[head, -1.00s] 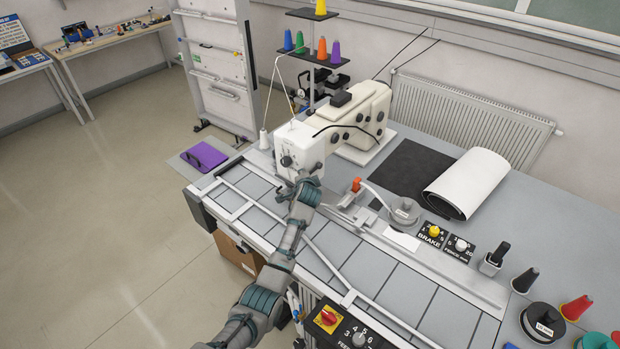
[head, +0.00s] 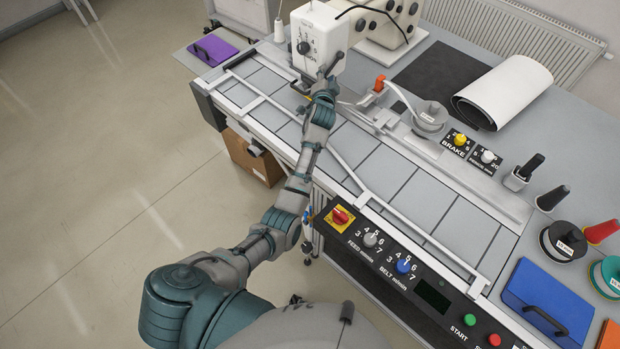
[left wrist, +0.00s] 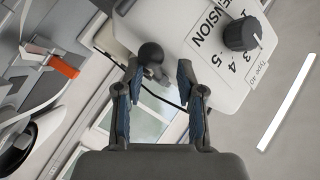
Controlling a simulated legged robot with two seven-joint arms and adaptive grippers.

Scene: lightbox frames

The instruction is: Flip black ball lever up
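The black ball lever (left wrist: 150,54) shows in the left wrist view as a round black knob on a short grey stem, beside the white sewing machine head (left wrist: 215,50). My left gripper (left wrist: 158,70) is open, its two blue-padded fingers apart. The ball shows between and just beyond the fingertips, nearer the left finger; I cannot tell whether it is touched. In the head view my left gripper (head: 325,82) is at the front of the machine head (head: 318,32), and the lever is hard to tell from the fingers there. My right gripper is not in view.
A tension dial (left wrist: 240,34) sits on the machine face near my right finger. An orange-tipped part (head: 380,83) and a grey spool (head: 430,114) stand right of the gripper. A control panel (head: 400,262) lies along the table's front edge.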

